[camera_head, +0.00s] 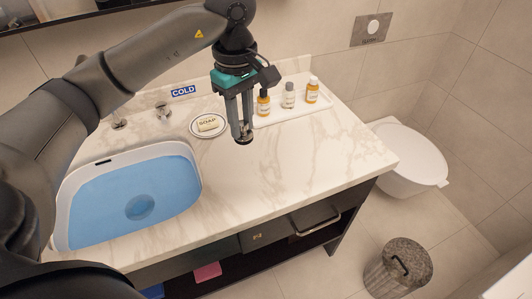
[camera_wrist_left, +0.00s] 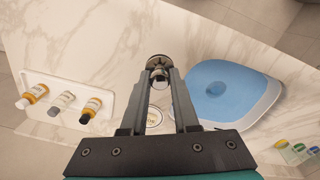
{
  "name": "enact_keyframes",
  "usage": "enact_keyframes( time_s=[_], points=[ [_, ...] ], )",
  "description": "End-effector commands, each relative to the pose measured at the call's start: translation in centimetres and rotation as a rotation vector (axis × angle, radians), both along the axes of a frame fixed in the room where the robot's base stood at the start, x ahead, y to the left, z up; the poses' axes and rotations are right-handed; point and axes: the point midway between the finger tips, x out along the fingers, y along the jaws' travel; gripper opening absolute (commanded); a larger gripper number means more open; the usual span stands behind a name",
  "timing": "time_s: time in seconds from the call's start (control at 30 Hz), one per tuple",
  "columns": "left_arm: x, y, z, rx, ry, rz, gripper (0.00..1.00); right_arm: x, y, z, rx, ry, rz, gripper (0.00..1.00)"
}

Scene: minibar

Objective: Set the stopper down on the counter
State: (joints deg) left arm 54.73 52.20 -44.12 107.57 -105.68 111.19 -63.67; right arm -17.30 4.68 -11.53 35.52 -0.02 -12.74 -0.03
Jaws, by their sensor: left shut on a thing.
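My left gripper (camera_head: 242,132) points down over the marble counter (camera_head: 310,165), to the right of the sink. It is shut on the stopper (camera_head: 243,140), a small dark metal piece at the fingertips. In the left wrist view the stopper (camera_wrist_left: 158,63) shows as a round, shiny metal knob with a dark disc, between the tips of my left gripper (camera_wrist_left: 160,77). I cannot tell whether the stopper touches the counter. My right gripper is not in view.
The sink (camera_head: 130,195) holds blue water on the left. A white tray (camera_head: 300,112) with three small bottles stands at the back. The counter is clear at the front right.

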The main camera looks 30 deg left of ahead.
Motion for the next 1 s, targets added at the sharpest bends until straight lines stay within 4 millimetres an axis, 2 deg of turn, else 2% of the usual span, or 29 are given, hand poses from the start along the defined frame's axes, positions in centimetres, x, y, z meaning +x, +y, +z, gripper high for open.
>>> enact_keyframes(
  time_s=[0.03, 0.1, 0.4, 0.5, 0.73, 0.9, 1.0],
  points=[
    [-0.2, 0.0, -1.8, 0.001, 0.008, 0.002, 0.0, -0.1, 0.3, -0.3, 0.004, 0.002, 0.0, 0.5],
    [-0.2, 0.0, -3.7, 0.001, 0.008, 0.002, 0.0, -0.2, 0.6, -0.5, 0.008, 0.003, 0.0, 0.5],
    [-0.1, 0.0, -11.1, 0.0, 0.005, 0.004, 0.0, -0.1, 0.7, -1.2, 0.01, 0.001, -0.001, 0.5],
    [-0.1, 0.0, -12.4, 0.0, 0.003, 0.003, 0.0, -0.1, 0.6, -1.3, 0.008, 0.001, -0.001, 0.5],
    [0.0, 0.0, -14.1, 0.0, 0.002, 0.004, 0.0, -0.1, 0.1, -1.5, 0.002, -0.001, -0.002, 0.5],
    [-0.1, 0.0, -16.7, -0.001, 0.004, 0.004, 0.0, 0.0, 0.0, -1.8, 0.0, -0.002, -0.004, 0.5],
    [0.0, 0.0, -17.4, 0.0, 0.0, 0.004, 0.0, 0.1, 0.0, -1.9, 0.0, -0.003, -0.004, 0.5]
  ],
)
